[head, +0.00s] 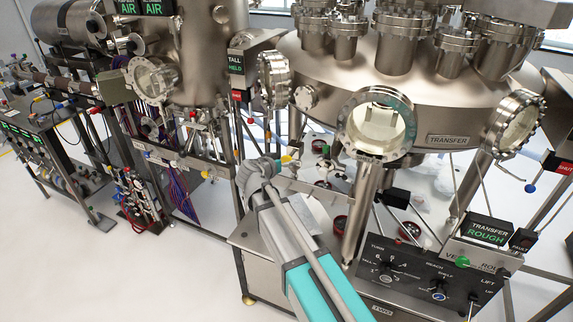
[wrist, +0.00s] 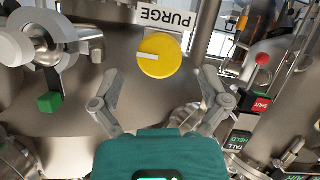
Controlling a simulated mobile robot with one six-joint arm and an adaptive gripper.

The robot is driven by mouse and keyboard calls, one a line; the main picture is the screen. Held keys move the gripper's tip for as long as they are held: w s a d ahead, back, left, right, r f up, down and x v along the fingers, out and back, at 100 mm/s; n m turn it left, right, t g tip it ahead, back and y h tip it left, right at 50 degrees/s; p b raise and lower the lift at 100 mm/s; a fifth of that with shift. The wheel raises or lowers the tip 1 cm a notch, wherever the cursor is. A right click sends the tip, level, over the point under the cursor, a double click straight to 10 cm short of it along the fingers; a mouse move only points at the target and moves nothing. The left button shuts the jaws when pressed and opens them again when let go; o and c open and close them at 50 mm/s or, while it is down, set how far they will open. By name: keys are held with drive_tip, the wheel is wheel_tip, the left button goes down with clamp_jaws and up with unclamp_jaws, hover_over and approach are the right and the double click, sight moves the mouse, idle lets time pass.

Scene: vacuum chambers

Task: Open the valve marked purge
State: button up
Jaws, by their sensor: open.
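The purge valve is a round yellow knob (wrist: 165,64) in the wrist view, with a white bar on its face lying nearly level and reaching to the left edge. The PURGE label (wrist: 160,17) is just above it and reads upside down. My gripper (wrist: 159,80) is open, its two fingers spread to either side below the knob, with nothing between them. I cannot tell whether the fingers touch anything. In the head view my gripper (head: 262,172) is beside a small yellow part (head: 287,159); I cannot tell if that is the same knob.
A metal handle with a green tip (wrist: 50,102) is left of the knob, and a red ball-ended lever (wrist: 262,60) is to the right. The TRANSFER chamber (head: 430,100) with its round window and the control panel (head: 415,265) stand close to my arm. Open floor lies left.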

drive_tip(key=shift+b+x, duration=0.35)
drive_tip(key=shift+x, duration=1.1)
drive_tip(key=c, duration=1.1)
drive_tip(key=shift+c, duration=0.2)
